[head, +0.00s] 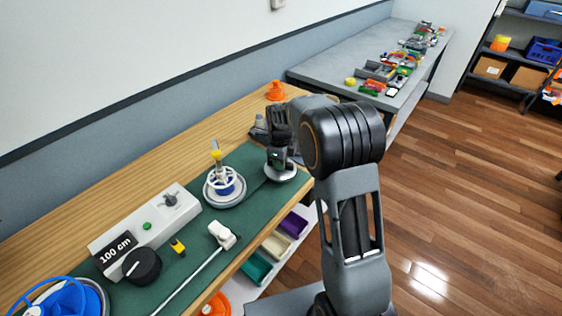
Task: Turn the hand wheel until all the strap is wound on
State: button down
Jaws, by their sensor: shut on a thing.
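My gripper (277,158) points down over a grey round disc (291,175) at the right end of the green mat. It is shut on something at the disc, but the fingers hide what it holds. I cannot tell whether the disc is the hand wheel. A blue spoked wheel (62,300) on a grey round base is cut off at the lower left. A blue and white spoked reel (224,184) with a yellow-topped upright stands on a round grey base left of my gripper. I cannot make out a strap for certain.
A white box (148,226) with a "100 cm" label and black knob (142,265) stands on the green mat (196,233). A white-headed rod (222,236) lies near the front edge. An orange cone (275,91) stands behind my arm. Bins sit below.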

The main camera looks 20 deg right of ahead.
jog(key=shift+w+r, duration=0.15)
jog(key=c, duration=1.1)
grip_release()
notch_tip(320, 180, up, 14)
jog(key=shift+f, duration=0.2)
